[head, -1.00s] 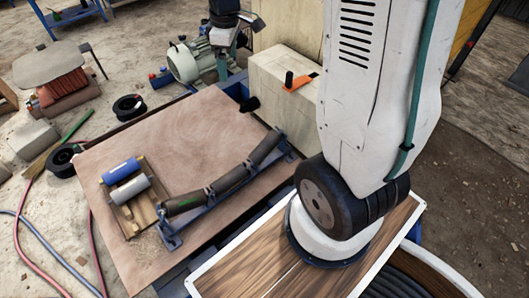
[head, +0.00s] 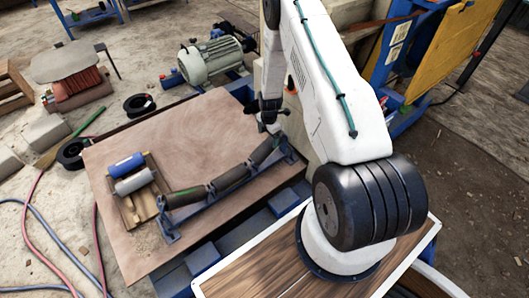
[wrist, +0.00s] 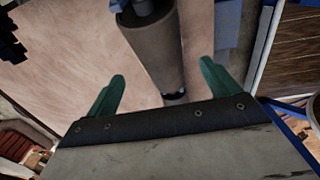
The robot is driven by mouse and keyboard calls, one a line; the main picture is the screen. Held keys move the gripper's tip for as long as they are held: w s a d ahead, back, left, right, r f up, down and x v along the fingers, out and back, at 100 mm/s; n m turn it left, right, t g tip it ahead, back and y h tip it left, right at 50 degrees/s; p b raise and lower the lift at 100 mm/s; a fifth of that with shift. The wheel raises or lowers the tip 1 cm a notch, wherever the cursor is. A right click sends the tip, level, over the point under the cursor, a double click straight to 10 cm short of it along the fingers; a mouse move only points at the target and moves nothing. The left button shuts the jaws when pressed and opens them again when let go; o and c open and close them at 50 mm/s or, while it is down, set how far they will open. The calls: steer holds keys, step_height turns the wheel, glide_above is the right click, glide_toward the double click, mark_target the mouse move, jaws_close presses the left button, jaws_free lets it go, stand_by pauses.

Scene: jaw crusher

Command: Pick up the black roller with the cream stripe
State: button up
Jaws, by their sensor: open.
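Dark rollers lie in line in a blue idler frame on the plywood board: a left one (head: 187,196) with a green mark, a middle one (head: 230,178) and a right one (head: 263,150). I cannot make out a cream stripe on any of them. My gripper (head: 268,122) is just above the far right end of the frame. In the wrist view, its green fingers (wrist: 162,70) are open and empty, apart on either side of a dark brown-grey roller (wrist: 153,45). Whether they are level with the roller or above it, I cannot tell.
A blue roller (head: 125,165) and a grey roller (head: 134,182) lie on a wooden pallet (head: 146,206) at the left of the board (head: 110,225). A grey-green motor (head: 212,60) stands behind. A cream block and blue machinery stand close on the right.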

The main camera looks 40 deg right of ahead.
mark_target(266, 144)
steer(key=f, duration=0.5)
steer(key=a+f, duration=0.1)
steer(key=f, duration=0.1)
steer(key=shift+f, duration=0.25)
steer(key=shift+w+d+f, duration=0.1)
steer(key=shift+f, duration=0.5)
steer(key=c, duration=1.7)
steer(key=shift+r, duration=0.1)
